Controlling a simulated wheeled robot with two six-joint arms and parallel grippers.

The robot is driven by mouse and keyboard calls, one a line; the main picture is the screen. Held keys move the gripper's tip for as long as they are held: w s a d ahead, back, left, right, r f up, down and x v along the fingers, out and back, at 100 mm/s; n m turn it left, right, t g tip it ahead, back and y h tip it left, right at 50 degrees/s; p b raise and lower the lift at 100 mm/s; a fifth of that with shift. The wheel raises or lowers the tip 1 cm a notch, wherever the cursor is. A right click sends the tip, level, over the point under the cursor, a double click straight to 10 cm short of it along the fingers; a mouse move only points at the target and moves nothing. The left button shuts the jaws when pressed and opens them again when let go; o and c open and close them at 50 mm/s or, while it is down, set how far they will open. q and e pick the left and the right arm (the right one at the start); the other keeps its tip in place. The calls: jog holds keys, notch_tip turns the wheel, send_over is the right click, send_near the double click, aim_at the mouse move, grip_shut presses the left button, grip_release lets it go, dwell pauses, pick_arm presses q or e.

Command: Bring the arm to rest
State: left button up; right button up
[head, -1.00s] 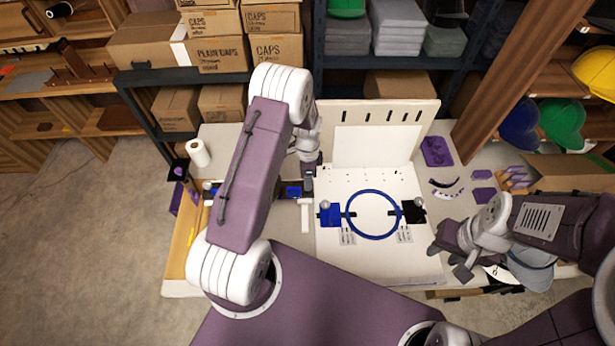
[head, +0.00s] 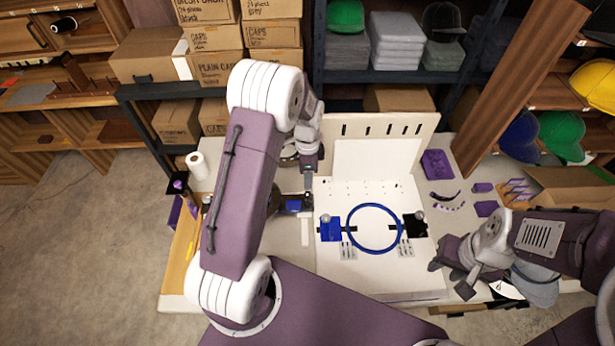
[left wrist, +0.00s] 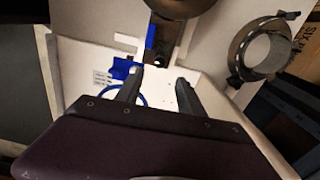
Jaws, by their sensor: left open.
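My left gripper (head: 309,176) hangs over the back left part of the white work board (head: 385,275), with its arm reaching in from the left. In the left wrist view its two dark fingers (left wrist: 158,90) stand apart with nothing between them. Past the fingertips in that view are the blue hoop (left wrist: 129,100) and the blue clamp (left wrist: 122,68). My right gripper (head: 452,274) is at the board's front right corner, beside a grey cap; its fingers are spread and I see nothing between them.
The blue hoop (head: 375,206) lies on the board between a blue clamp (head: 331,230) and a black clamp (head: 415,226). A slotted upright panel (head: 425,124) stands behind. A paper roll (head: 197,165) is at left, purple pieces (head: 437,164) at right, a grey cap (head: 536,288) front right.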

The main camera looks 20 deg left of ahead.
pick_arm(q)
jog(key=s+d+r+t, duration=0.2)
jog(key=s+d+r, duration=0.2)
jog(key=r, duration=0.5)
jog(key=s+f+n, duration=0.1)
jog(key=s+n, duration=1.1)
jog(key=shift+d+f+n+g, duration=0.25)
jog(key=shift+d+n+g, duration=0.15)
jog(key=shift+d, duration=0.05)
jog(key=shift+s, duration=0.25)
jog(key=shift+w, duration=0.15)
